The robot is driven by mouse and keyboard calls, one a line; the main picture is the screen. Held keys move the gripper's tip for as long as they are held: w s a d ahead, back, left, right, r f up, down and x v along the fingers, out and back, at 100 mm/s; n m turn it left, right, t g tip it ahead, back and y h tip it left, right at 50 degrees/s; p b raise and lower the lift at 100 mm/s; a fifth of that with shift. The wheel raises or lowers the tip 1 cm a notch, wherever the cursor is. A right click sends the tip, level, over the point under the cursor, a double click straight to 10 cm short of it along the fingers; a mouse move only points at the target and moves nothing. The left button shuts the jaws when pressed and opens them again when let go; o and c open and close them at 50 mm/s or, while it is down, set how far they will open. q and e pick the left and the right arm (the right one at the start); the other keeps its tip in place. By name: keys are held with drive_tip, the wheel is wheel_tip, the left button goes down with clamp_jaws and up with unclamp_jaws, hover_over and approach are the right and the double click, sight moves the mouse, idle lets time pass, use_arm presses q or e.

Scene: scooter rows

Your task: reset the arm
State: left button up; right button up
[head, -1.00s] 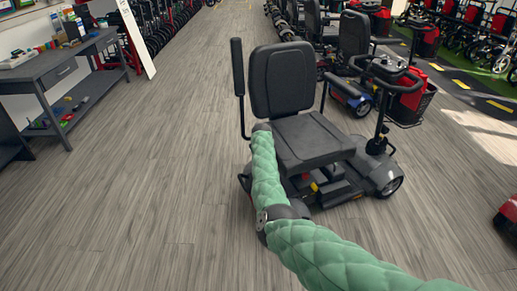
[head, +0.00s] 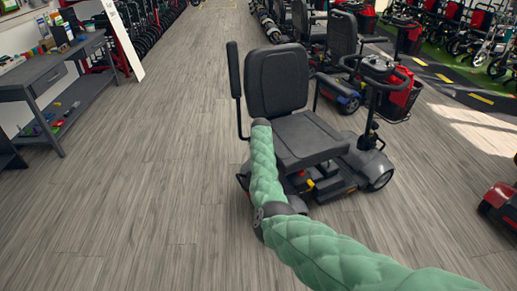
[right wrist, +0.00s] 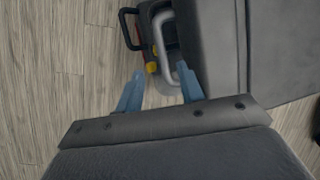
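My right arm in a green padded sleeve (head: 264,168) comes in from the bottom right of the head view and reaches to the scooter's seat side. Its hand is hidden there. In the right wrist view the two blue fingers of my right gripper (right wrist: 160,90) are apart and nothing is held between them. Beyond them show a grey looped handle (right wrist: 166,50) and a yellow knob (right wrist: 152,67). The dark scooter (head: 300,140) stands upright on the floor, with a black seat and armrest; its seat also shows in the wrist view (right wrist: 215,50). My left gripper is in no view.
A grey workbench (head: 50,75) with small items stands at the left. More scooters (head: 335,45) stand behind, and part of a red one (head: 500,200) is at the right edge. The wooden floor (head: 150,190) at left is clear.

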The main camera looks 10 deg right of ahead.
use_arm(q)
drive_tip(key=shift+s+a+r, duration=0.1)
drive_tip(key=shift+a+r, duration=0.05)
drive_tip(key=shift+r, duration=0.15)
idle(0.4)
